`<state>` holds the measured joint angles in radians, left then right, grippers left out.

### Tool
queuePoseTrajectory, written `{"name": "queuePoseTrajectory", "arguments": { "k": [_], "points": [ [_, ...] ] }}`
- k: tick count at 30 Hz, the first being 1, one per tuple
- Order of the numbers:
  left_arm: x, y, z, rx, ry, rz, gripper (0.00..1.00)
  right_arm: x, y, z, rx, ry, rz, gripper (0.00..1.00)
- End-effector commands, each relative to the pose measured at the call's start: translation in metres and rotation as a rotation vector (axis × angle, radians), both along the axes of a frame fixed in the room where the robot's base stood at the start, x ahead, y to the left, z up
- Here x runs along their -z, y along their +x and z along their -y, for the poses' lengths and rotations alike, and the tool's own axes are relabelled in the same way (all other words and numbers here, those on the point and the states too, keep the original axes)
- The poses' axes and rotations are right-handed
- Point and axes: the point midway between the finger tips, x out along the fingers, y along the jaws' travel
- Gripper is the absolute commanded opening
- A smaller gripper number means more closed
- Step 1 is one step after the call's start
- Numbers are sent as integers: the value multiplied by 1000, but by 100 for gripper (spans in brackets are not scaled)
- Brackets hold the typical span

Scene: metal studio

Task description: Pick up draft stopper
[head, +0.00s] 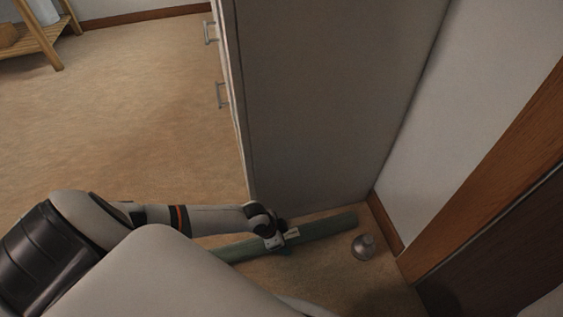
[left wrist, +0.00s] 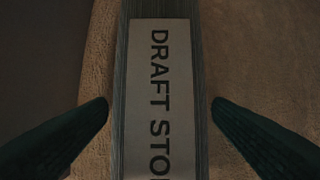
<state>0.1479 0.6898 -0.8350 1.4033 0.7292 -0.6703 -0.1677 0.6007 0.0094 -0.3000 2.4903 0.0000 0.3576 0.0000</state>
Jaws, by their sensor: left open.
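The draft stopper (head: 325,226) is a long green roll lying on the carpet along the foot of a grey cabinet. In the left wrist view its pale label (left wrist: 160,70) reads "DRAFT STO", and the roll runs up the picture. My left gripper (head: 279,237) is over the middle of the roll. In the left wrist view the fingers of my left gripper (left wrist: 160,110) are open, one on each side of the roll, with gaps between. Part of the roll is hidden behind my arm in the head view. My right gripper is not in view.
The tall grey cabinet (head: 330,90) with handles stands just behind the roll. A small metal door stop (head: 363,247) is on the carpet near the roll's right end. A wall and a brown door (head: 500,240) close off the right. Open carpet (head: 140,110) lies left.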

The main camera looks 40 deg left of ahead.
Motion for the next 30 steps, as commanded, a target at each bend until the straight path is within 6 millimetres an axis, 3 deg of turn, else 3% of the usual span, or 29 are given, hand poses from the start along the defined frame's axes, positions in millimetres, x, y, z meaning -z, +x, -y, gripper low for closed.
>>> {"name": "queuePoseTrajectory", "arguments": {
  "k": [6, 18, 30],
  "points": [
    [-1, 0, 0, 0, 0, 0, 73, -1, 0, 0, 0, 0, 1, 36],
    [-2, 1, 0, 0, -1, 3, 10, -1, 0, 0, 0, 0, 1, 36],
    [-12, 1, 0, 0, -1, 3, 10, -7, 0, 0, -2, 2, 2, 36]
  ]
}}
